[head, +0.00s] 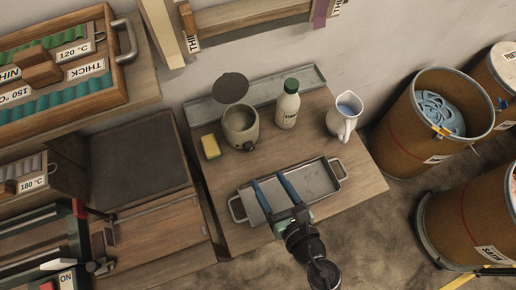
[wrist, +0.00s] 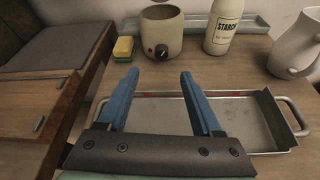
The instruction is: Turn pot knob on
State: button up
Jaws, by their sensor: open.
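The pot (head: 240,126) is a round beige-grey vessel on the wooden table, with its dark lid (head: 230,87) raised behind it. Its black knob (head: 249,146) is on the front side, and the knob also shows in the wrist view (wrist: 162,51) with a light mark on it. My gripper (head: 268,179) is open and empty, with blue fingers spread above the metal tray. In the wrist view the fingers (wrist: 158,78) point toward the pot, and the knob lies beyond them, between their tips. The gripper is apart from the knob.
A metal tray (head: 318,178) with handles lies under my gripper. A yellow-green sponge (head: 210,147) is left of the pot; a starch bottle (head: 287,108) and a white pitcher (head: 345,116) stand to its right. A long grey tray (head: 203,110) runs along the wall. Brown drums (head: 405,137) stand at right.

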aim_at(250, 150)
jog(key=shift+s+a+h+p, duration=0.2)
jog(key=shift+s+h+p, duration=0.15)
jog(key=shift+h+p, duration=0.1)
jog(key=shift+w+f, duration=0.15)
jog(key=shift+w, duration=0.05)
jog(key=x, duration=1.2)
jog(key=shift+w+f, duration=0.1)
jog(key=shift+w, duration=0.1)
grip_shut()
